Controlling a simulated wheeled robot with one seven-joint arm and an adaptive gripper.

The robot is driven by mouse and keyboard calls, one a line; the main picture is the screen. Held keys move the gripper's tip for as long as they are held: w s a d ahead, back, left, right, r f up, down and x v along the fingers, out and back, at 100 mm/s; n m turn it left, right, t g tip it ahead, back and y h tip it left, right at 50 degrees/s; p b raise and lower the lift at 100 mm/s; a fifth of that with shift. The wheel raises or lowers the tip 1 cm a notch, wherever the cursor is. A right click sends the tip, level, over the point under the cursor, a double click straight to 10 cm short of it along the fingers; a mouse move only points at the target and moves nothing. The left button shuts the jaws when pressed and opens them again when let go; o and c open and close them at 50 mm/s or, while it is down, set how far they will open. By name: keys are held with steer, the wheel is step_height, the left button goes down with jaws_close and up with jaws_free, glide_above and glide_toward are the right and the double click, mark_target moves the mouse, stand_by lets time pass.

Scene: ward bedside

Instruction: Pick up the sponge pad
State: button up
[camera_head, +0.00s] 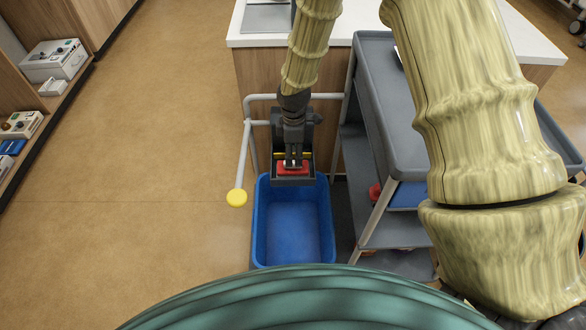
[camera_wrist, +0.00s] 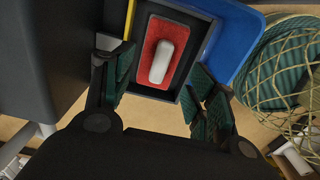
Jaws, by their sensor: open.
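The sponge pad is a red rectangular pad (camera_wrist: 152,78) with a rounded white grip on top. It lies in a dark tray (camera_wrist: 144,93) above one end of the blue bin. In the head view, a strip of the red pad (camera_head: 285,168) shows beneath my gripper (camera_head: 292,162). In the wrist view, my gripper (camera_wrist: 157,76) is open, with one green-padded finger on each side of the pad and nothing between them. The pad lies ahead of the fingertips, and I see no contact. The exact gap is hard to tell.
The blue bin (camera_head: 294,225) is empty. A grey shelved cart (camera_head: 400,150) stands close on the right. A pale rail with a yellow end (camera_head: 237,197) stands on the left. A white-topped counter (camera_head: 350,25) is behind. The floor on the left is clear.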

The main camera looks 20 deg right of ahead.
steer(key=shift+a+f, duration=0.15)
steer(key=shift+f, duration=3.1)
steer(key=c, duration=0.7)
steer(key=shift+c, duration=0.2)
steer(key=shift+r, duration=0.55)
steer(key=r, duration=0.1)
steer(key=s+r, duration=0.1)
steer(key=shift+s+r, duration=0.1)
steer(key=shift+r, duration=0.2)
steer(key=s+d, duration=0.2)
steer(key=s, duration=0.5)
steer(key=s+d+r, duration=0.1)
steer(key=s+d, duration=0.1)
steer(key=s, duration=0.5)
steer(key=shift+d+r, duration=0.2)
steer(key=shift+d, duration=0.15)
steer(key=shift+s, duration=0.1)
